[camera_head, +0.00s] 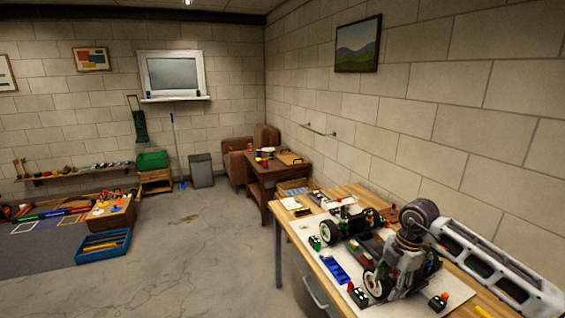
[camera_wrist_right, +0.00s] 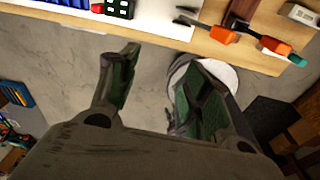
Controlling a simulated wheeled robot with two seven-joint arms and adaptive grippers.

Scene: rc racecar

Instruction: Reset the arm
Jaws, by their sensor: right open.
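My right arm comes in from the right in the head view and bends down over the workbench. Its gripper (camera_head: 398,275) is in front of the RC racecar (camera_head: 345,228) and hides part of it. In the right wrist view the gripper (camera_wrist_right: 160,85) has its two dark fingers spread apart, with nothing between them but the view of the floor. Whether the gripper touches the car cannot be told. My left gripper is in neither view.
The wooden workbench (camera_head: 290,224) carries a blue tray (camera_head: 335,270) and small green-and-black items. In the wrist view, orange-handled tools (camera_wrist_right: 222,35) lie near the bench edge. A dark wooden table (camera_head: 262,178) stands farther back. Open concrete floor (camera_head: 195,250) lies left of the bench.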

